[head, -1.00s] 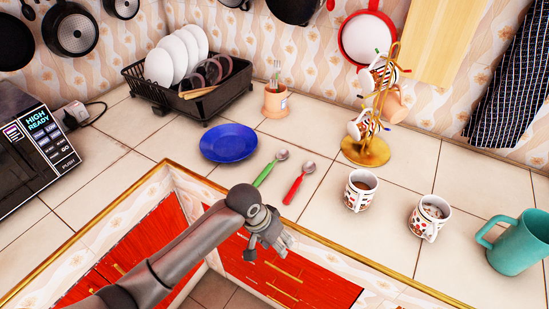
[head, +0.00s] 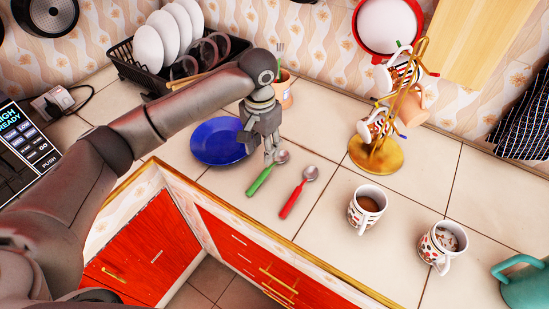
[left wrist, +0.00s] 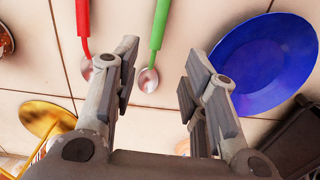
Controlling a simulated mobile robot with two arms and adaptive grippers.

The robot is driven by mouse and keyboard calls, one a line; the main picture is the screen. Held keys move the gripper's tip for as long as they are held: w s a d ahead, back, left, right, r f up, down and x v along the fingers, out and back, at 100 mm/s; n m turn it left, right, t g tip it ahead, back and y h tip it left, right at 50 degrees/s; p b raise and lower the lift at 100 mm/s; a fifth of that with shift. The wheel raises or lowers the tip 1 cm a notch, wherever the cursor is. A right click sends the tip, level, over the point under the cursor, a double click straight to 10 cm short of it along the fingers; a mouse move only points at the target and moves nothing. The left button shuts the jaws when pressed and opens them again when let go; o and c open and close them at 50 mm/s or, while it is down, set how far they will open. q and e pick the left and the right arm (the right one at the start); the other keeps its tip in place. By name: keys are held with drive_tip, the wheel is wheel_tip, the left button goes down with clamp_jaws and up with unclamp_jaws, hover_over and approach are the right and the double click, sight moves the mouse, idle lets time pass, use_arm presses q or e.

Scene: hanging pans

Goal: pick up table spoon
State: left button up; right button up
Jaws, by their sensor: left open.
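Two spoons lie side by side on the tiled counter. One has a green handle, the green spoon (head: 265,174), and the other a red handle, the red spoon (head: 297,193). My left gripper (head: 270,153) is open and empty above the counter, close to the green spoon's bowl. In the left wrist view the open left gripper (left wrist: 158,80) has the green spoon (left wrist: 157,38) beyond its fingers, between them and nearer the left finger. The red spoon (left wrist: 84,32) lies left of it, its bowl partly hidden by the left finger. My right gripper is not in view.
A blue plate (head: 214,141) lies just left of the spoons. A dish rack (head: 133,70) and a utensil cup (head: 286,93) stand behind. Two mugs (head: 366,207) (head: 440,243) and a gold mug stand (head: 376,156) are to the right. The counter's front edge is close by.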

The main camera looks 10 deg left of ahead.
sight(264, 173)
use_arm(q)
drive_tip(key=f, duration=0.3)
drive_tip(key=shift+s+f+p, duration=0.3)
drive_tip(key=shift+s+f, duration=0.1)
drive_tip(key=shift+f, duration=0.25)
wheel_tip(264, 173, down, 5)
drive_tip(key=shift+d+f+p, duration=0.1)
drive_tip(key=shift+d+p, duration=0.05)
drive_tip(key=shift+p, duration=0.7)
drive_tip(key=shift+f, duration=0.15)
drive_tip(key=shift+w, duration=0.1)
drive_tip(key=c, duration=0.4)
clamp_jaws()
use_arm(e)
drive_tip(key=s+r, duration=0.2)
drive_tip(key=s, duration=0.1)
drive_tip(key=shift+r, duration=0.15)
